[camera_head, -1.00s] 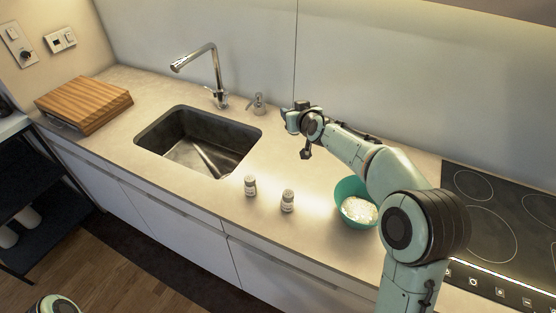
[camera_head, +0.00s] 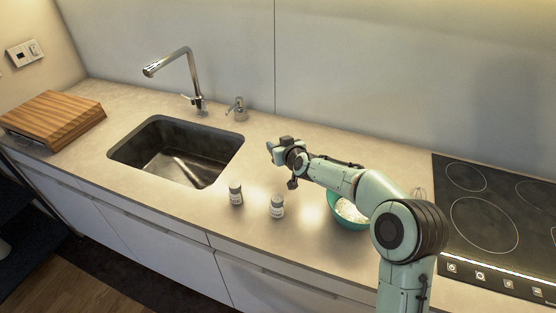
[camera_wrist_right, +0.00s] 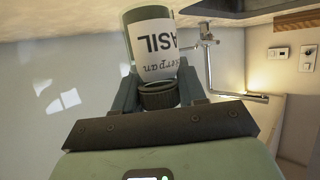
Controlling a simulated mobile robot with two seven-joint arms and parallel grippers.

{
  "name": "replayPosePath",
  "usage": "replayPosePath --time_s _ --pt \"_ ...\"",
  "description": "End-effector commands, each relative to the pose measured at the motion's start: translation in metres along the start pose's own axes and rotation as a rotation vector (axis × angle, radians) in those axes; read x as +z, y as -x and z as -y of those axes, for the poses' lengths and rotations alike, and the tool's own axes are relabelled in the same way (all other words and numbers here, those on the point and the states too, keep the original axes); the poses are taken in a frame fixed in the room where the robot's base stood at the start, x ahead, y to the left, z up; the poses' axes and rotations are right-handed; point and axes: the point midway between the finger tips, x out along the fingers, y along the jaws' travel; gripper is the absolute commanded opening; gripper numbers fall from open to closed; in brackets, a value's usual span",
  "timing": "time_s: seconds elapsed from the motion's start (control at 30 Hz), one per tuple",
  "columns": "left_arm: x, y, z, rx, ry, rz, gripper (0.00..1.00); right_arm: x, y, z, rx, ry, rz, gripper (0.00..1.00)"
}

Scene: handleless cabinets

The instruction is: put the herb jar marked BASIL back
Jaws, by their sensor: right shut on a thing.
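A herb jar (camera_wrist_right: 150,45) with green contents and a white label is in my right gripper (camera_wrist_right: 158,92). The label shows inverted letters "ASIL", the first letter out of sight. The dark cap lies between the fingers, with the jar body pointing away from the palm. My left gripper is out of view.
A teal bowl with white contents (camera_head: 337,214) stands partly behind my right arm. The sink (camera_head: 175,152), tap (camera_head: 190,75) and soap dispenser (camera_head: 238,110) are to the left. A cooktop (camera_head: 485,222) is at the right, a wooden board (camera_head: 52,119) at far left.

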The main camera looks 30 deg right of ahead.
Motion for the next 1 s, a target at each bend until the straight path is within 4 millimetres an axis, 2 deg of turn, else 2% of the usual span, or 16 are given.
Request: replayPosePath --time_s 0.13,0.37,0.77,0.8,0.87,1.0 --pt "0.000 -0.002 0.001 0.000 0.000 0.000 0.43 0.009 -0.004 0.000 0.000 -0.001 0.000 0.10" --pt "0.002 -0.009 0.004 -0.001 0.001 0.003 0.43 0.040 -0.016 0.000 0.000 -0.001 0.001 0.10" --pt "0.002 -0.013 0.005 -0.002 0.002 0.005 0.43 0.044 -0.018 0.001 -0.001 0.000 -0.002 0.10" --pt "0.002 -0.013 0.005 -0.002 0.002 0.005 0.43 0.044 -0.018 0.001 -0.001 0.000 -0.001 0.47" --pt "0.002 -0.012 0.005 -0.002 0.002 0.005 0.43 0.043 -0.018 0.001 -0.001 0.000 -0.001 0.66" --pt "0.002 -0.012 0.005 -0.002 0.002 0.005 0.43 0.043 -0.018 0.001 -0.001 0.000 -0.001 0.66"
